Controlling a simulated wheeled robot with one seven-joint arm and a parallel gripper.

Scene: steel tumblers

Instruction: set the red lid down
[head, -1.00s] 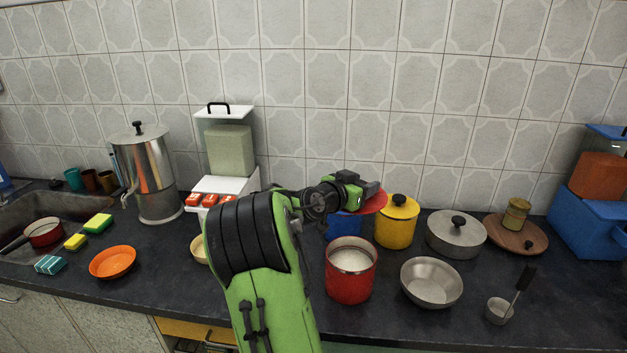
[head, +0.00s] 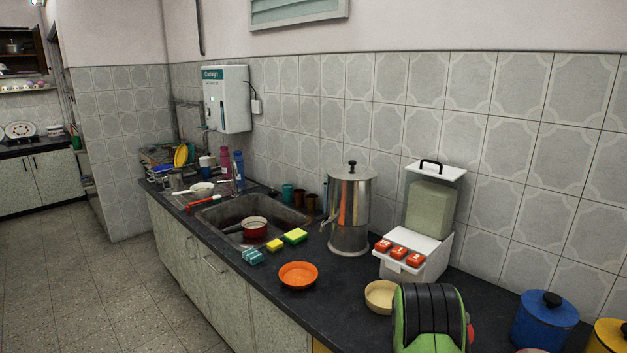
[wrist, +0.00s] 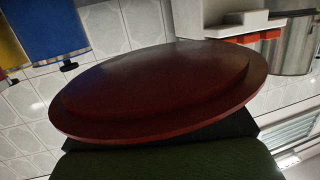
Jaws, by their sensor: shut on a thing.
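The red lid (wrist: 160,90) fills the middle of the wrist view, tilted in that picture. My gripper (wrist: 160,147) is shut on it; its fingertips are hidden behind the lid. The lid appears held in the air, with no surface seen touching it. In the head view my arm's green and black link stands at the bottom right and hides the gripper. A small red patch beside that link may be the lid's edge, but I cannot tell.
A blue canister (head: 544,321) and a yellow one (head: 608,338) stand at the right. A white dispenser (head: 417,252), cream bowl (head: 381,296), steel urn (head: 350,210) and orange bowl (head: 298,275) line the counter. Bare dark counter (head: 340,300) lies between the bowls.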

